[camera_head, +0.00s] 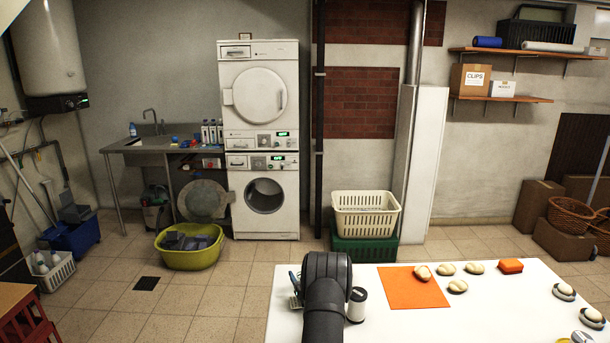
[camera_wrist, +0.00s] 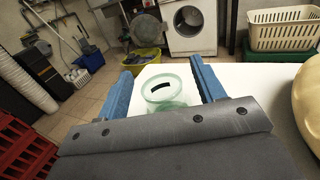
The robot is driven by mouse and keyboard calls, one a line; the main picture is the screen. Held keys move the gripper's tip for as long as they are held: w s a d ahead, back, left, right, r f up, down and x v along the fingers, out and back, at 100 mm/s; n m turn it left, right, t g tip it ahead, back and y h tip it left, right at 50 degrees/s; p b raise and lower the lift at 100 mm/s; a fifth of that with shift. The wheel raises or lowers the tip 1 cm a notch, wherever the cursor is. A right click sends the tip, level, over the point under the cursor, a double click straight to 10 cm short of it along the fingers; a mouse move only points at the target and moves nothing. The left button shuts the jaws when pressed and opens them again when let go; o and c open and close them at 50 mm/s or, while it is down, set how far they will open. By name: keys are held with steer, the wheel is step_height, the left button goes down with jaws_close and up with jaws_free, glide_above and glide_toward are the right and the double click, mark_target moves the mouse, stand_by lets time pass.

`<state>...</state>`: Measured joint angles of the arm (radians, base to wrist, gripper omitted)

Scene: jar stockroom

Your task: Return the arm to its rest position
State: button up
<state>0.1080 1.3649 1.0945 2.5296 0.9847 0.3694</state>
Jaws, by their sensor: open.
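My arm reaches over the white table (camera_head: 465,315) in the head view and hides most of my gripper there. In the wrist view my gripper (camera_wrist: 161,68) is open, with its two blue fingers apart. A clear greenish glass ring or jar rim (camera_wrist: 168,80) shows between the fingers, with a dark mark inside it. I cannot tell whether the fingers touch it.
A white cylinder with a dark top (camera_head: 356,305) stands close right of my arm. An orange mat (camera_head: 414,292), several pale rounded pieces (camera_head: 458,287) and an orange block (camera_head: 511,266) lie farther right. A large cream shape (camera_wrist: 309,98) fills the wrist view's right edge.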

steer(key=v, duration=0.7)
steer(key=f+v, duration=0.1)
steer(key=v, duration=0.3)
steer(key=shift+s+d, duration=0.1)
steer(key=shift+s, duration=0.2)
steer(key=x, duration=1.1)
steer(key=shift+w, duration=0.25)
step_height(320, 180, up, 10)
steer(key=s+d+r+h, duration=0.1)
steer(key=s+d+r, duration=0.15)
steer(key=s, duration=0.55)
steer(key=s+d+r+m, duration=0.1)
steer(key=s+d+r, duration=0.15)
steer(key=s, duration=0.55)
steer(key=s+d+r+h, duration=0.1)
steer(key=s+d+r, duration=0.15)
steer(key=s, duration=0.55)
steer(key=s+d+f, duration=0.2)
steer(key=s+d, duration=0.1)
steer(key=d, duration=0.3)
steer(key=s+d+f+t, duration=0.1)
steer(key=s+d+f, duration=0.1)
steer(key=d, duration=0.5)
steer(key=shift+s+m+h, duration=0.4)
steer(key=shift+s, duration=0.05)
